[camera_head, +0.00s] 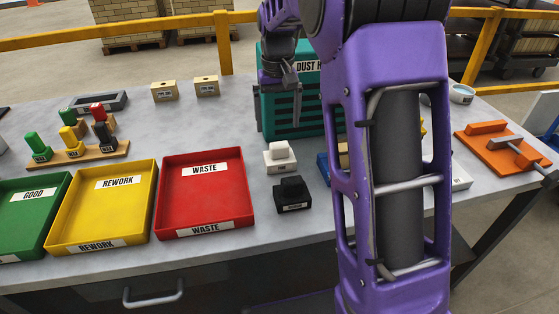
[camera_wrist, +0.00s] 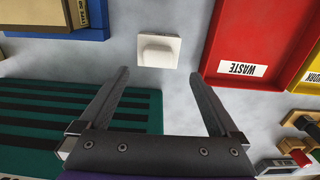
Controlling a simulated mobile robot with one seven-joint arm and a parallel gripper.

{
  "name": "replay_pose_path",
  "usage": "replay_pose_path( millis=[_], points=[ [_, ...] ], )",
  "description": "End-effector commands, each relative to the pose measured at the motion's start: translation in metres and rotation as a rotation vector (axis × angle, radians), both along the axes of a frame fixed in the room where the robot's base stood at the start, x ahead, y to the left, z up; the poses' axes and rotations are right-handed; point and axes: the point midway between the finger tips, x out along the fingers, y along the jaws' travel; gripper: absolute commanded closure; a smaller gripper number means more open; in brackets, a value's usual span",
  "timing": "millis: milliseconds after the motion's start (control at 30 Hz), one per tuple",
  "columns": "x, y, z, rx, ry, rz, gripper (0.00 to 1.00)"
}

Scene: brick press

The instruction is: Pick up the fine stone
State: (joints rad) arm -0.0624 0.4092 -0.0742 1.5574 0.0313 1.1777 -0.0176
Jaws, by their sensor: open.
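A white block with a raised grip (camera_head: 280,157), which looks like the fine stone, sits on the grey table between the red waste tray and the teal dust hood. A similar black block (camera_head: 292,194) sits just in front of it; their labels are too small to read. My gripper (camera_head: 287,80) is above the table in front of the dust hood. In the wrist view my gripper (camera_wrist: 160,73) is open and empty. The white block (camera_wrist: 158,50) shows there just beyond the fingertips, centred between them and apart from them. The black block is out of that view.
The red waste tray (camera_head: 161,226) is left of the white block, with yellow (camera_head: 151,220) and green (camera_head: 50,232) trays farther left. The dust hood (camera_head: 300,119) stands behind. A blue tray (camera_head: 323,167) is at right, partly hidden by my arm.

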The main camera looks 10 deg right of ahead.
Motion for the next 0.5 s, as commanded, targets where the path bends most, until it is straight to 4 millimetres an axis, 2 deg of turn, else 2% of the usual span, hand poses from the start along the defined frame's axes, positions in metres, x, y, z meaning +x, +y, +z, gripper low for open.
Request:
replay_pose_path(
  millis=[33, 100, 367, 500],
  points=[
    [-0.001, 0.0, -0.012, 0.0, 0.003, 0.0, 0.03],
    [0.0, 0.0, -0.022, 0.0, 0.002, 0.0, 0.03],
    [0.0, -0.001, -0.04, 0.0, 0.0, 0.0, 0.03],
    [-0.002, -0.003, -0.062, 0.001, 0.001, -0.001, 0.03]
  ],
)
